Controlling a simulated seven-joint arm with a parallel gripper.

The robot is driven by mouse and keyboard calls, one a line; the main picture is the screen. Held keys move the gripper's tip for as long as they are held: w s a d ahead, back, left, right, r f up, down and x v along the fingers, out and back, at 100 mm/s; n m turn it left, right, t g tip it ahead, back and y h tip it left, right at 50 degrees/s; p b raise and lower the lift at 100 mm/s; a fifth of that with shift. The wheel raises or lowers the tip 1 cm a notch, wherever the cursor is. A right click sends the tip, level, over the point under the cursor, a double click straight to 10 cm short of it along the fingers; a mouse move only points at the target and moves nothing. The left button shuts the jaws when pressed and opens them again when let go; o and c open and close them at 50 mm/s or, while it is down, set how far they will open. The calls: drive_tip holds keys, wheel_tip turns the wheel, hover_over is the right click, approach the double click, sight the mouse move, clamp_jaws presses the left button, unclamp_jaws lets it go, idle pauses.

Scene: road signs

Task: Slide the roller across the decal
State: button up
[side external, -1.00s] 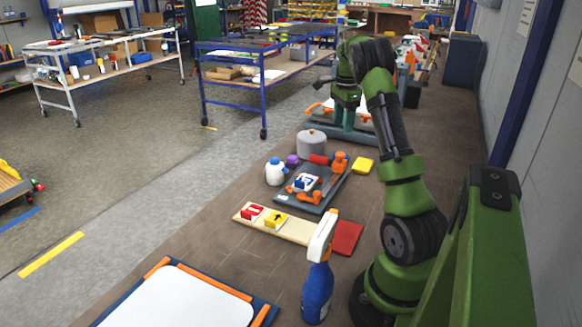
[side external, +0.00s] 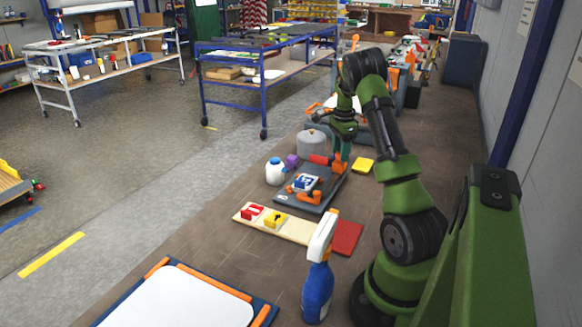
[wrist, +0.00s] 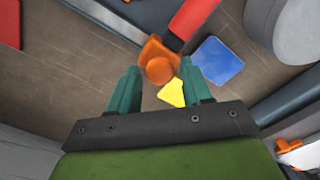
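The roller has a red cylinder (side external: 320,159) and an orange handle; it lies at the back of the dark tray. In the wrist view the red cylinder (wrist: 195,14) is at the top, and the orange handle with its round knob (wrist: 160,68) is just ahead of the fingers. My gripper (side external: 342,160) points down at the handle. In the wrist view its two teal fingers (wrist: 160,88) are wide apart with the knob in line with the gap; I see no grip on it. A blue-and-white sign piece (side external: 304,182), possibly the decal, lies on the tray.
A dark tray (side external: 285,202) holds these. A grey pot (side external: 312,143), white bottle (side external: 275,172) and yellow pad (side external: 363,165) stand around it. An orange tool (side external: 311,197) lies by the sign. A beige board (side external: 297,229) and blue spray bottle (side external: 318,285) are nearer.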

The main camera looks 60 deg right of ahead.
clamp_jaws()
drive_tip(key=a, duration=1.3)
drive_tip(key=shift+a, duration=0.35)
unclamp_jaws()
drive_tip(key=shift+o, duration=1.3)
wheel_tip(320, 180, up, 17)
